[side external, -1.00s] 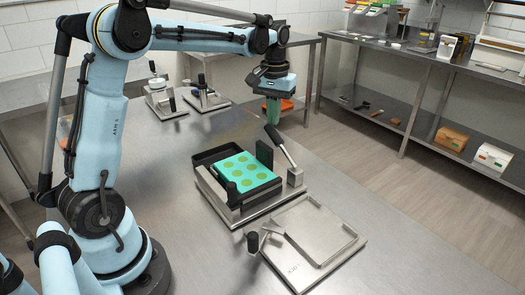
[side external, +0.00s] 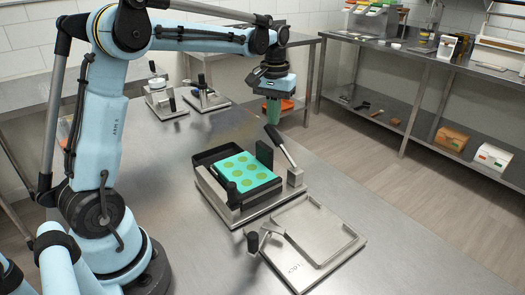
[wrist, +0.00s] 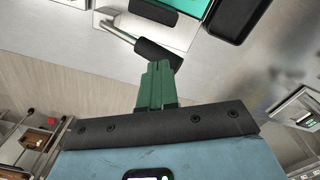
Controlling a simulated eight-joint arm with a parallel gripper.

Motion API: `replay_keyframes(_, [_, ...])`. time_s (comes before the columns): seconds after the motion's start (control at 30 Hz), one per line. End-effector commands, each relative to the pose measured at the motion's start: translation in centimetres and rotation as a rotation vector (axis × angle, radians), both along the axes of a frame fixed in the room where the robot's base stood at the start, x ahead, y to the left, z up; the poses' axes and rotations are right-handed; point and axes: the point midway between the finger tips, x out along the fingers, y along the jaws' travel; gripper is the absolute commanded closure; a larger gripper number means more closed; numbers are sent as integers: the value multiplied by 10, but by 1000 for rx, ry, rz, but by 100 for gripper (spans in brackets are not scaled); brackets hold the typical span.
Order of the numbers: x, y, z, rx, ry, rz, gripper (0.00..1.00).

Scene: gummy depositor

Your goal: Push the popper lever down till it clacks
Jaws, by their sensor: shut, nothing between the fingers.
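The popper lever (side external: 285,150) is a metal rod with a black grip, standing tilted up from the right side of the popper (side external: 231,207). The popper holds a teal mould (side external: 237,160) with several round olive-green cavities. My gripper (side external: 272,122) has green fingers, shut and empty, pointing down right by the lever's black grip. In the wrist view the shut fingertips (wrist: 157,66) overlap the black grip (wrist: 160,53), with the lever's rod running up-left. I cannot tell whether they touch it.
A flat metal tray (side external: 305,243) with a black-knobbed handle (side external: 253,242) lies in front of the popper. Two small devices (side external: 163,98) (side external: 207,98) stand at the back left. A shelf rack (side external: 420,110) stands at the right. Bare tabletop lies left of the popper.

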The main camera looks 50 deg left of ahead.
Motion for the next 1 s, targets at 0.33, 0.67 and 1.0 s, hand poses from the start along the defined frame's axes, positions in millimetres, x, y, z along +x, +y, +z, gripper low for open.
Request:
replay_keyframes(0.33, [0, 2, -15, 0, 0, 0, 100])
replay_keyframes(0.67, [0, 4, -30, 0, 0, 0, 100])
replay_keyframes(1.0, [0, 5, -45, 0, 0, 1, 100])
